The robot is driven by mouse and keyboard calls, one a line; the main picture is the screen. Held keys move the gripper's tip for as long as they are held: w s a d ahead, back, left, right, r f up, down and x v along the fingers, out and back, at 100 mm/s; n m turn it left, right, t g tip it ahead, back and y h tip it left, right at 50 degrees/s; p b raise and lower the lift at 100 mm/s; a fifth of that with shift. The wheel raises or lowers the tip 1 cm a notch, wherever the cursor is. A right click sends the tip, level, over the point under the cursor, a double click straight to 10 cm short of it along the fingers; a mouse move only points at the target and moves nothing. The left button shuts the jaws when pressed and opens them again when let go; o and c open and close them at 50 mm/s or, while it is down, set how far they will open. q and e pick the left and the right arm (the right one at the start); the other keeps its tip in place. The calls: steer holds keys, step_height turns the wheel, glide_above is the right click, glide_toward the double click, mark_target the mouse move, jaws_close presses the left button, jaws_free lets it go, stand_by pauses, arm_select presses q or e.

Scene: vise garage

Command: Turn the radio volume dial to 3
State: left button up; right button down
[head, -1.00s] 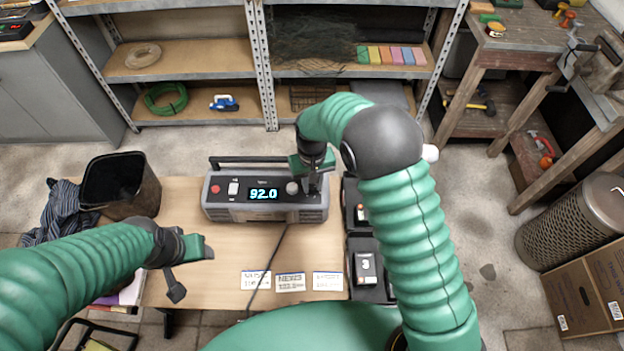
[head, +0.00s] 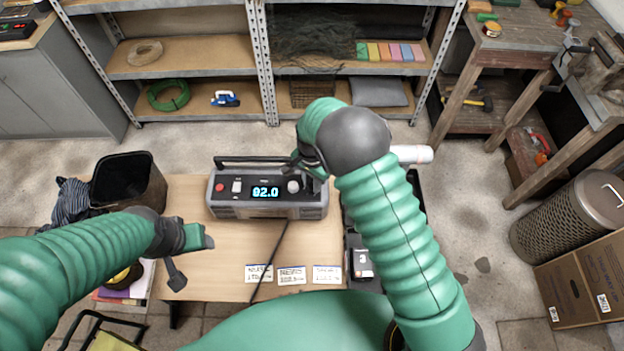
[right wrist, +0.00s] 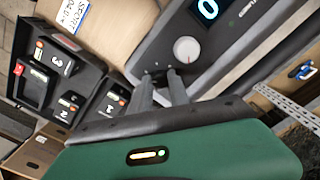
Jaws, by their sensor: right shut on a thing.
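The grey radio (head: 268,212) stands on the wooden table, its display reading 92.0. A white round knob (head: 293,187) is on its front, right of the display; it also shows in the right wrist view (right wrist: 187,50), bare and apart from my fingers. My right gripper (head: 316,182) is at the radio's right end. In the right wrist view its two fingers (right wrist: 163,80) are close together against the panel beside that knob, shut on the volume dial, which they hide. Small marks show around the fingertips; I cannot read the setting. My left gripper (head: 192,260) is open and empty over the table's left side.
Three paper labels (head: 292,275) lie at the table's front, with a dark cable (head: 272,258) running past them. A dark case (right wrist: 62,70) with numbered modules lies right of the radio in the head view. A black bin (head: 128,182) stands at the left.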

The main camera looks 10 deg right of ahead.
mark_target(311, 185)
steer(key=shift+w+r+m+p, duration=0.1)
steer(key=shift+m+p, duration=0.35)
steer(key=shift+m, duration=0.85)
steer(key=c, duration=1.2)
jaws_free()
steer(key=shift+a, duration=0.1)
steer(key=shift+c, duration=0.2)
step_height(311, 185, up, 17)
steer(key=shift+f+b, duration=0.2)
steer(key=shift+b, duration=0.2)
